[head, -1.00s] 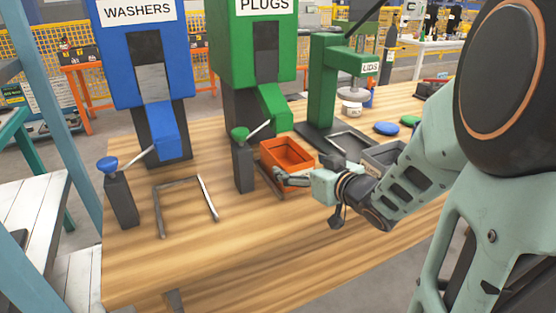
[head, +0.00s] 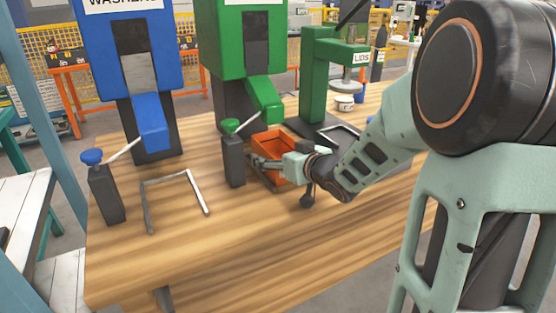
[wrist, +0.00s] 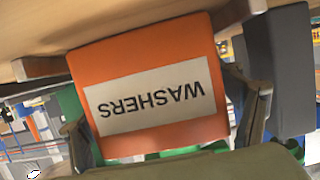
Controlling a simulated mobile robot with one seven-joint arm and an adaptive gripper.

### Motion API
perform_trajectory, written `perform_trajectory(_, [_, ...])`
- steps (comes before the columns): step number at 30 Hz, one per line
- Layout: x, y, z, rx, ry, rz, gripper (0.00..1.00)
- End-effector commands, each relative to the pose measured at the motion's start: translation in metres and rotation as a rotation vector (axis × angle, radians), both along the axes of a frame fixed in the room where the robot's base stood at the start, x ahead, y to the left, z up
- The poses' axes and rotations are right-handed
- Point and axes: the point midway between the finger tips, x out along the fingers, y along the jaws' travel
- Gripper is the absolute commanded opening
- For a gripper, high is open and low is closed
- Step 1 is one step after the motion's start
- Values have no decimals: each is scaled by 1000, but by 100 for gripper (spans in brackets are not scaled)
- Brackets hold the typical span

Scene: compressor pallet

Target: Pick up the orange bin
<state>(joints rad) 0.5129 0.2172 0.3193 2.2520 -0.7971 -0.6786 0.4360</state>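The orange bin (head: 272,142) sits on the wooden table below the green PLUGS dispenser. In the wrist view its orange front (wrist: 150,60) fills the middle, with a white WASHERS label upside down. My gripper (head: 257,163) is at the near side of the bin and hides part of it in the head view. In the wrist view my gripper's fingers (wrist: 165,120) are spread, one on each side of the bin. A gap shows between the bin and the right finger; contact at the left finger cannot be told.
The green dispenser (head: 240,40) stands behind the bin, and a dark post with a green knob (head: 231,150) stands close to its left. A blue dispenser (head: 130,50) and an empty metal frame (head: 178,190) are farther left. The table front (head: 240,250) is clear.

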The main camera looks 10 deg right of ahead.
Motion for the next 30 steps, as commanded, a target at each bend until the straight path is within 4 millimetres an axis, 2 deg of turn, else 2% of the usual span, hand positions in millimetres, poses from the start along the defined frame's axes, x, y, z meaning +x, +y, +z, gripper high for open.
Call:
perform_trajectory(1, [0, 0, 0, 0, 0, 0, 76])
perform_trajectory(9, [0, 0, 0, 0, 0, 0, 46])
perform_trajectory(10, [0, 0, 0, 0, 0, 0, 45])
perform_trajectory(23, [0, 0, 1, 0, 0, 0, 44])
perform_trajectory(30, [5, 4, 11, 0, -2, 1, 44])
